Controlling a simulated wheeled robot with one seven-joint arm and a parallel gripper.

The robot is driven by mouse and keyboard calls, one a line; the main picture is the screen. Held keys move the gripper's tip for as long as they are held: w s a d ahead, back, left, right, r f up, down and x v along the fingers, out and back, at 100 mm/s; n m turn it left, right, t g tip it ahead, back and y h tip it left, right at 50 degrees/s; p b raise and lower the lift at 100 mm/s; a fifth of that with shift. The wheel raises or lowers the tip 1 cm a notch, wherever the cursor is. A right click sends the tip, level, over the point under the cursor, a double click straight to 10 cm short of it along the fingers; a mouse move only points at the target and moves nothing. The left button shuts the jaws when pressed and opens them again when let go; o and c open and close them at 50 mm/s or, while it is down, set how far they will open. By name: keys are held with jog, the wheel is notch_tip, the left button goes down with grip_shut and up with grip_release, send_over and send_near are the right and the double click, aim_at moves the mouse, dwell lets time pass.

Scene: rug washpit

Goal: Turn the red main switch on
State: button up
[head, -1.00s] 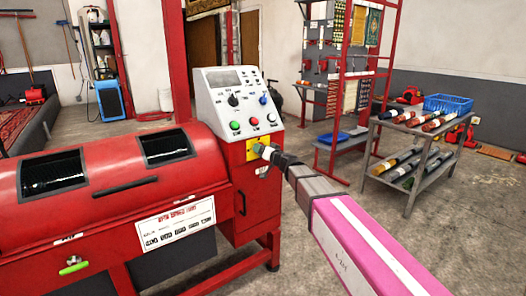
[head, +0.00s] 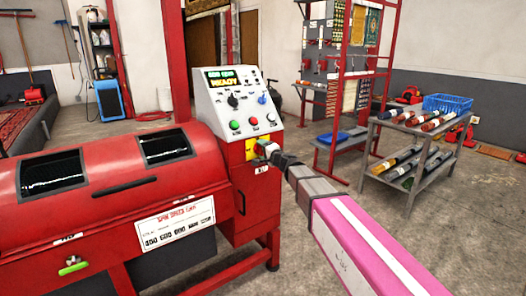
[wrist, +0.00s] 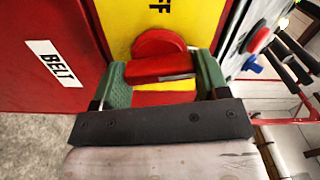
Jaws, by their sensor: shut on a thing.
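The red main switch (wrist: 158,66) sits on a yellow plate (wrist: 190,22) in the wrist view. My gripper (wrist: 163,75) is shut on its handle, with a green finger at each end of it. Part of a label ending in "FF" shows on the plate beyond the switch; the rest is cut off. In the head view my gripper (head: 268,150) is at the yellow plate (head: 251,152) on the red machine's front and hides the switch. The display (head: 222,80) on the panel above is lit with text that looks like "READY".
The sloped control panel (head: 237,105) carries green, red and blue buttons and a black knob just above my gripper. The red drum machine (head: 100,180) fills the left. A grey cart (head: 415,150) with rolls stands at the right, with bare floor between.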

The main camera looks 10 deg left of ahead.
jog(key=shift+m, duration=1.1)
jog(key=shift+f, duration=0.1)
jog(key=o, duration=0.9)
jog(key=shift+o, duration=0.2)
jog(key=shift+d, duration=0.1)
jog(key=v, duration=1)
jog(key=shift+s+d, duration=0.2)
jog(key=shift+s, duration=0.1)
